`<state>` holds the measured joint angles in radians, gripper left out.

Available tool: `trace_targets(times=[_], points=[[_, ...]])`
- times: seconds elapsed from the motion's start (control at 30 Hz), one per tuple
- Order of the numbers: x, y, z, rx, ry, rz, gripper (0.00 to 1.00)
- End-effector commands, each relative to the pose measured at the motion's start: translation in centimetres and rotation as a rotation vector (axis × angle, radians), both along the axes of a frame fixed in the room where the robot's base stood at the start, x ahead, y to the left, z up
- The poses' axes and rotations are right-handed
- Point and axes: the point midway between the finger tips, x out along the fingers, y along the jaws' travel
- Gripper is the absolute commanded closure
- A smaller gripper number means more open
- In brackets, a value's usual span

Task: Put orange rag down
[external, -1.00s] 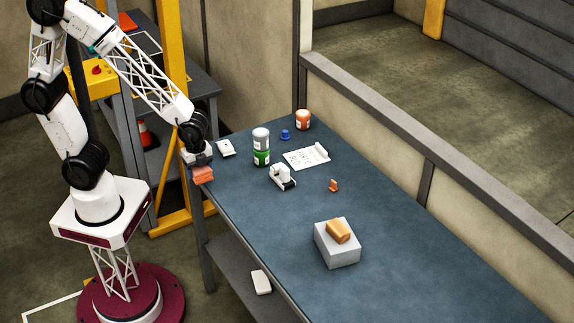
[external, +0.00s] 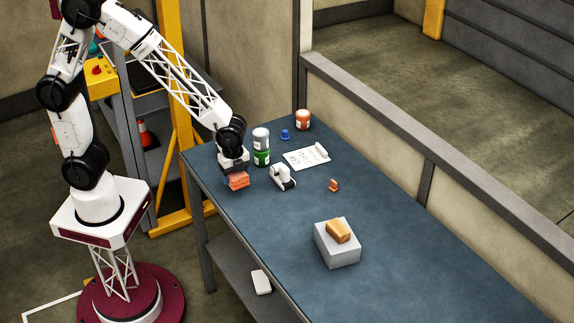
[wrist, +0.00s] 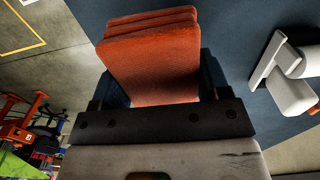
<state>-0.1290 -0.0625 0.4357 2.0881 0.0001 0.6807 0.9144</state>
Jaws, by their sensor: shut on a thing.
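The orange rag (external: 238,180) is a folded, layered block. My gripper (external: 236,172) is shut on it, near the left edge of the blue table (external: 330,205) in the external view. In the wrist view the folded orange rag (wrist: 152,65) sits between the dark fingers of my gripper (wrist: 155,88), with its layers stacked at the far end. Whether the rag touches the table top or hangs just above it I cannot tell.
A white device (external: 282,177) stands close to the right of the rag. Green (external: 261,157) and grey cans stand behind, near a paper sheet (external: 306,157). A grey block (external: 337,245) with a tan sponge (external: 338,231) stands toward the front.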

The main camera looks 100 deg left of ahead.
Motion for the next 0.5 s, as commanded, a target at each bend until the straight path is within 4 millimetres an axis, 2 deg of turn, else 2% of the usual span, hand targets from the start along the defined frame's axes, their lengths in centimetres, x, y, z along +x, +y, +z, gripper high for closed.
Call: trace_targets(times=[0.13,0.5], points=[[0.88,0.11,-0.03,0.000,-0.001,0.000,0.54],[0.99,0.13,-0.07,0.000,0.000,0.000,0.54]])
